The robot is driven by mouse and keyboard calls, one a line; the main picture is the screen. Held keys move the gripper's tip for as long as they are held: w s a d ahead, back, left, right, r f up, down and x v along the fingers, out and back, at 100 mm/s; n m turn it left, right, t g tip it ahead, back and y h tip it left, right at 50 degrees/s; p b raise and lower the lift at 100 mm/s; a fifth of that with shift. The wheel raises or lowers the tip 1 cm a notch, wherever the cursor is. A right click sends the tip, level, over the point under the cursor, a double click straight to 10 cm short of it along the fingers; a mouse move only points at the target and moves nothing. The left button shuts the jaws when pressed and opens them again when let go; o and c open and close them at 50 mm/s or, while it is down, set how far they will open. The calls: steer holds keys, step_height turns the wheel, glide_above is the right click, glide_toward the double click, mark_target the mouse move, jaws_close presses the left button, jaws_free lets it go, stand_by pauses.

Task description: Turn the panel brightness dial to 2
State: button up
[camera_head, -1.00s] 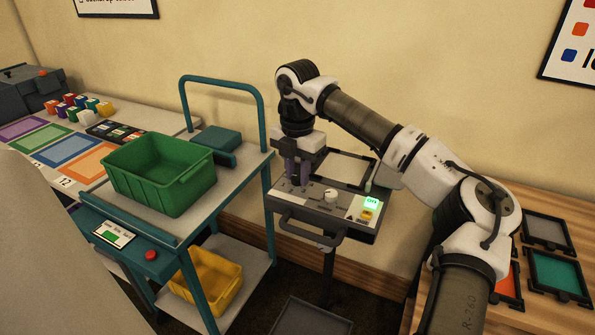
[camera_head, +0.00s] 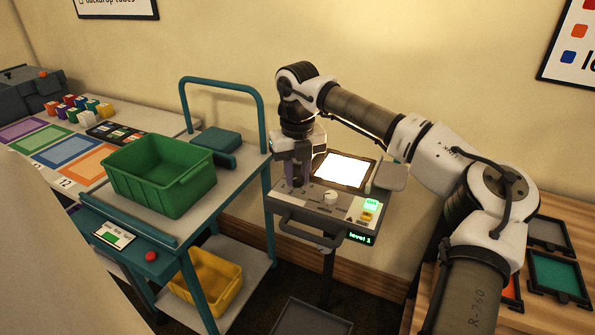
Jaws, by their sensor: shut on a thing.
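The control panel (camera_head: 350,212) stands on a post in the middle, with a grey sloped face. My gripper (camera_head: 297,182) points down at the panel's left part, its purple-grey fingers shut on a small control there. The fingers hide most of that control, which I take to be the brightness dial; its pointer cannot be read. A white knob (camera_head: 330,197) shows to the right of my gripper, apart from it. A green display (camera_head: 361,238) at the panel's front right reads "level 1". The square light panel (camera_head: 345,170) behind glows bright white.
A lit green "on" sign (camera_head: 371,204) is above a yellow button (camera_head: 366,216) on the panel's right. A teal cart (camera_head: 267,190) with a green bin (camera_head: 160,172) stands close on the left. A wooden table (camera_head: 430,300) with framed panels is on the right.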

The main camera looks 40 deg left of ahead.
steer(key=n, duration=0.6)
steer(key=shift+r+p, duration=0.1)
steer(key=shift+p, duration=0.2)
stand_by(0.4)
steer(key=o, duration=1)
